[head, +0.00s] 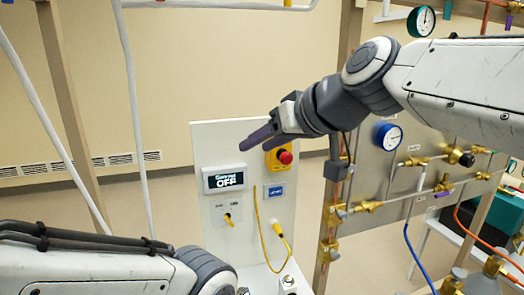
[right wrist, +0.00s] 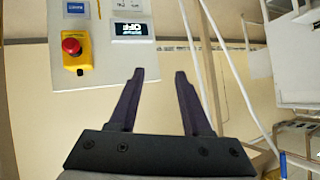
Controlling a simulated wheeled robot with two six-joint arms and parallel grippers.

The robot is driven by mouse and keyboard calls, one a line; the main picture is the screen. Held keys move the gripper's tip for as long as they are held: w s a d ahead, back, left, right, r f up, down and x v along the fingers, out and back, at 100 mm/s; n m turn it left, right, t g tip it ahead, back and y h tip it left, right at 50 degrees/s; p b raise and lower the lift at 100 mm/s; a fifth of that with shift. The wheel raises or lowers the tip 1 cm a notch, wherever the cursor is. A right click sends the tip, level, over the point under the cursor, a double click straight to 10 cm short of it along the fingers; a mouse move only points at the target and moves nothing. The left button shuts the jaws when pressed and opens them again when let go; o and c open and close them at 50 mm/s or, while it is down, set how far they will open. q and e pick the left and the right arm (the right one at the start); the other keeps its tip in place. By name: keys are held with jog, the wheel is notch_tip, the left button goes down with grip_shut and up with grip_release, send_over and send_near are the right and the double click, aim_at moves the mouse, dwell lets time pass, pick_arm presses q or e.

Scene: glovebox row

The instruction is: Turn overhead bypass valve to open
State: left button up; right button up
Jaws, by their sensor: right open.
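My right gripper (head: 256,138) reaches in from the right in the head view, in front of the upper part of a white control panel. In the right wrist view the right gripper (right wrist: 160,75) is open, with two dark fingers apart and nothing between them. A white overhead pipe (head: 215,5) crosses the top edge of the head view, with a small red and yellow part (head: 287,3) cut off by the frame. I cannot tell whether that part is the bypass valve or how it is turned. My left arm shows at the lower left, but its gripper is out of view.
The control panel (head: 210,150) carries a display reading OFF (head: 224,178) and a red stop button (head: 285,157). A metal board with a blue gauge (head: 389,136) and brass valves stands at the right. White vertical pipes (head: 130,80) stand at the left.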

jog(key=shift+s+a+f, duration=0.15)
jog(key=shift+s+f, duration=0.1)
jog(key=shift+f, duration=0.35)
jog(key=s+d+f+g+h, duration=0.1)
jog(key=s+f+g, duration=0.3)
jog(key=s+f, duration=0.6)
jog(key=s+d+f+n+g+h+b, duration=0.1)
jog(key=s+d+f+g+h, duration=0.1)
jog(key=s+f, duration=0.7)
notch_tip(320, 180, down, 9)
jog(key=shift+s+d+r+g+h, duration=0.2)
jog(key=shift+s+g+h, duration=0.2)
jog(key=shift+g+h, duration=0.65)
jog(key=shift+s+d+f+n+h, duration=0.3)
jog(key=shift+s+d+f+h, duration=0.55)
jog(key=shift+s+f, duration=0.3)
jog(key=c, duration=0.5)
jog(key=shift+s+d, duration=0.15)
jog(key=shift+s, duration=0.05)
grip_shut()
